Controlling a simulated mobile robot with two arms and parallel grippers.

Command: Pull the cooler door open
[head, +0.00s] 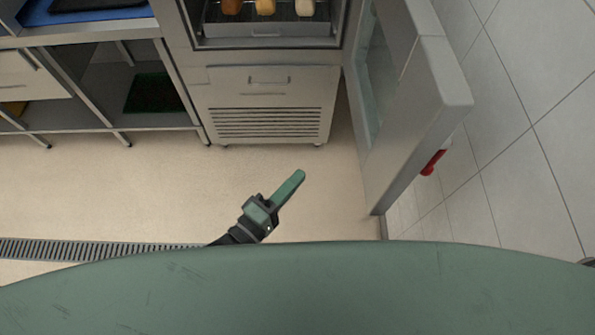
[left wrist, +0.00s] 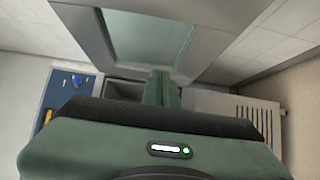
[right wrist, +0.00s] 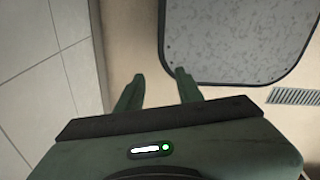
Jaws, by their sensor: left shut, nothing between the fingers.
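The cooler (head: 268,90) stands at the top middle of the head view, with food on a rack inside. Its door (head: 420,110) stands swung wide open on the right, out from the cooler front. In the left wrist view, the door's grey frame and glass pane (left wrist: 145,40) fill the top. My left gripper (head: 299,176) is shut and empty, in front of the cooler and left of the door, apart from both in the head view. My right gripper (right wrist: 158,75) shows only in the right wrist view, with its fingers apart and nothing between them.
A steel bench with shelves (head: 100,128) stands left of the cooler. A tiled wall (head: 530,120) with a red object (head: 433,162) is behind the door. Tan floor (head: 110,190) with a drain grate (head: 60,248) is clear in front.

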